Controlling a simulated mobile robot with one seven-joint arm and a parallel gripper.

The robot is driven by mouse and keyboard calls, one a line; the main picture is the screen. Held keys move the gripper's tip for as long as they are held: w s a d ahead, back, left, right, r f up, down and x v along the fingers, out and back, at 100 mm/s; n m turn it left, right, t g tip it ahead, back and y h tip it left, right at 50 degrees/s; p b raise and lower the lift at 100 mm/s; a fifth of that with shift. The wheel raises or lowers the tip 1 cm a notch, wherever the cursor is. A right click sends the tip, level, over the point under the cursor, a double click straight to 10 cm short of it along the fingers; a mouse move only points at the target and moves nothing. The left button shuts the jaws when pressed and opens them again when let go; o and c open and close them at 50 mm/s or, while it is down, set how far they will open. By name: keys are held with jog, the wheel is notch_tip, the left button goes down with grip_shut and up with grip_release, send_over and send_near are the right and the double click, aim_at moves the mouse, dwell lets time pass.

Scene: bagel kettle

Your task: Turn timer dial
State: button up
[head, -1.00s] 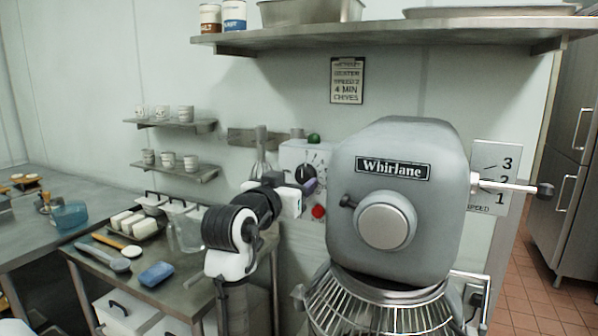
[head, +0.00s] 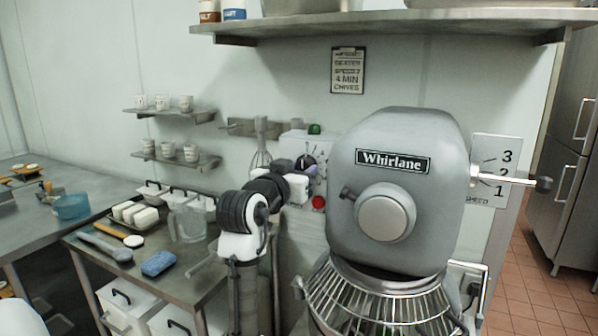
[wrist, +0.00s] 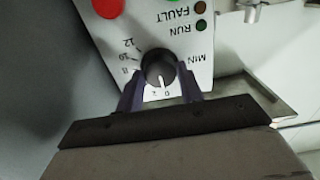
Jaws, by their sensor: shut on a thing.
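The timer dial (wrist: 159,69) is a round black knob with a white mark on a white control panel (wrist: 222,10). The wrist view shows the panel upside down, with numbers around the knob and the word MIN beside it. The white mark points down in that view, toward the 0 and 2. My gripper (wrist: 161,88) has its dark purple fingers on either side of the knob, closed on it.
A red button (head: 318,202) is below the dial and a green button (head: 314,129) above. The large grey mixer (head: 396,190) stands close on the right, with a wire guard (head: 385,300). A whisk (head: 261,150) hangs to the left. A shelf (head: 400,24) runs overhead.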

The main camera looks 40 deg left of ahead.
jog(key=shift+m+b, duration=0.4)
jog(key=m+b, duration=0.6)
jog(key=m, duration=0.2)
jog(key=shift+m, duration=0.3)
dwell(0.4)
jog(key=o, duration=1)
jog(key=b+v, duration=0.4)
jog(key=v, duration=1)
